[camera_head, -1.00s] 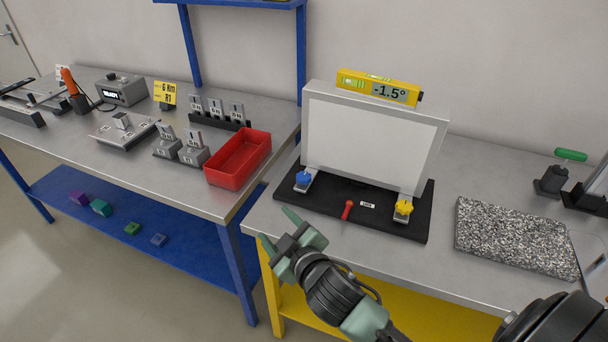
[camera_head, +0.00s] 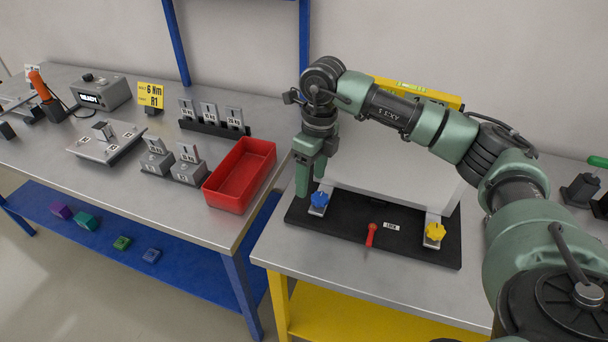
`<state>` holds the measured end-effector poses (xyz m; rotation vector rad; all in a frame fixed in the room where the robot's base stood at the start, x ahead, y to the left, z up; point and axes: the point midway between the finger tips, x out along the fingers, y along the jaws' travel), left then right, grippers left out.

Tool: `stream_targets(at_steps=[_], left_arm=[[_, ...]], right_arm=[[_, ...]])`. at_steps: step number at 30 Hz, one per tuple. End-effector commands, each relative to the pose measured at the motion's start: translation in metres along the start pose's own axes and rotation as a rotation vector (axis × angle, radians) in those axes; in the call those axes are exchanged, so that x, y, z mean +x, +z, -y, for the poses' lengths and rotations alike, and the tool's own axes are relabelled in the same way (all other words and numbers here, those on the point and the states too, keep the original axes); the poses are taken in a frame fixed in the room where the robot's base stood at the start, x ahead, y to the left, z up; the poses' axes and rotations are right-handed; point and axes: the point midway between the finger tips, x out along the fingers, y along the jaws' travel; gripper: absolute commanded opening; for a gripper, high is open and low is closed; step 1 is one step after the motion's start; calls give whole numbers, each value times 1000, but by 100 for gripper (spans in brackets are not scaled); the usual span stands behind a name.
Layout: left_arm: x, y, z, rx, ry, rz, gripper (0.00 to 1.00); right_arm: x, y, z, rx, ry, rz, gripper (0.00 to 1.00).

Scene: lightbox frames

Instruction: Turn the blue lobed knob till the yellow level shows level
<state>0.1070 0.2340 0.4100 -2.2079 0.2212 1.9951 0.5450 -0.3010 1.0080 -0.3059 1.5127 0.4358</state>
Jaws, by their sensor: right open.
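The blue lobed knob (camera_head: 319,199) sits at the left front of the black base (camera_head: 345,236). My right gripper (camera_head: 310,186) points down just behind and left of the knob, with its jaws open and nothing between them. I cannot tell whether a finger touches the knob. The yellow level (camera_head: 428,94) lies on top of the white panel (camera_head: 385,200). My right arm crosses in front of both, and the level's number display is hidden. A yellow lobed knob (camera_head: 435,231) is at the right front of the base. My left gripper is not in view.
A red lever (camera_head: 371,235) stands between the knobs, beside a small white label (camera_head: 391,227). A red bin (camera_head: 240,176) is on the left bench, near its edge. A green-handled tool (camera_head: 580,188) is at the far right. The metal table's front strip is clear.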

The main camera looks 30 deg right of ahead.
Motion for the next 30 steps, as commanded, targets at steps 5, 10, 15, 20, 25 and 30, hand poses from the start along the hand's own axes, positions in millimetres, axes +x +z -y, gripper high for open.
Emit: stream_targets(at_steps=[5,10,15,20,25,30], left_arm=[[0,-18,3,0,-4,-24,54],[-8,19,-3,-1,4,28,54],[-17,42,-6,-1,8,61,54],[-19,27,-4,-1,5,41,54],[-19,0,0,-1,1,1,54],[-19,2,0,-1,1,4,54]], right_arm=[[-8,-15,23,34,-63,-56,60],[11,-17,24,34,-63,-60,60],[39,-18,24,33,-61,-59,60],[58,-18,25,32,-61,-55,60],[67,-19,26,31,-61,-54,60],[68,-18,26,31,-61,-53,60]])
